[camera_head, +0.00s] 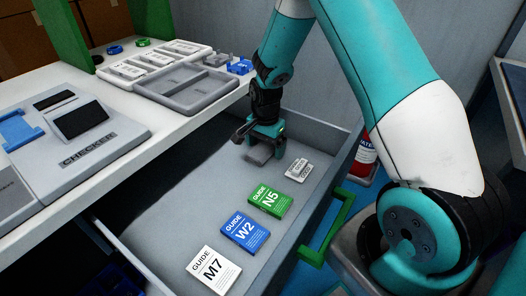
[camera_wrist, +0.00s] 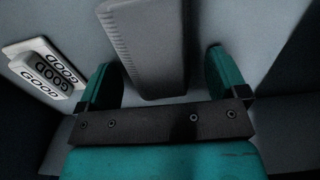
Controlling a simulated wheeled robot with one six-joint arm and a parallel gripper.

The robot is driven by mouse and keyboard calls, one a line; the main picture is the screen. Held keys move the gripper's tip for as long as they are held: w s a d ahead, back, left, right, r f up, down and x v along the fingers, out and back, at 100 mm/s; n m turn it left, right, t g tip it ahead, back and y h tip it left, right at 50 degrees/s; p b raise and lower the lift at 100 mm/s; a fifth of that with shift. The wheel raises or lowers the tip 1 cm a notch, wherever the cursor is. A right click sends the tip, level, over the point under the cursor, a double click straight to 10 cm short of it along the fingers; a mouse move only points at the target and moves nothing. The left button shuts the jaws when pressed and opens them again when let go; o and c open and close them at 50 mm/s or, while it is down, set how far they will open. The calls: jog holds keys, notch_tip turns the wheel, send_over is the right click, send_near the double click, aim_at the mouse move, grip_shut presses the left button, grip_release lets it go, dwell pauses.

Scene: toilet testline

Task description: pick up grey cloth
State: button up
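The grey cloth (camera_wrist: 145,45) looks like a folded dark grey block with a ribbed left edge in the wrist view. It lies on the drawer floor, and its far end runs out of the top of the picture. My gripper (camera_wrist: 162,62) is open, with one teal finger on each side of the cloth and a visible gap on both sides. In the head view my gripper (camera_head: 265,134) points down into the open drawer, and the grey cloth (camera_head: 259,154) shows just below it, partly hidden by the fingers.
The drawer (camera_head: 190,190) also holds white GOOD tags (camera_head: 298,169), a green N5 guide (camera_head: 270,200), a blue W2 guide (camera_head: 245,235) and a white M7 guide (camera_head: 213,272). The white counter (camera_head: 150,135) with a CHECKER device (camera_head: 80,130) overhangs the drawer's left. A green handle (camera_head: 328,235) is at its front.

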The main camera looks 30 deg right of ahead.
aim_at(265, 145)
jog(key=c, duration=0.9)
jog(key=shift+o, duration=0.2)
notch_tip(265, 145, up, 20)
jog(key=p, duration=0.3)
jog(key=shift+p, duration=0.4)
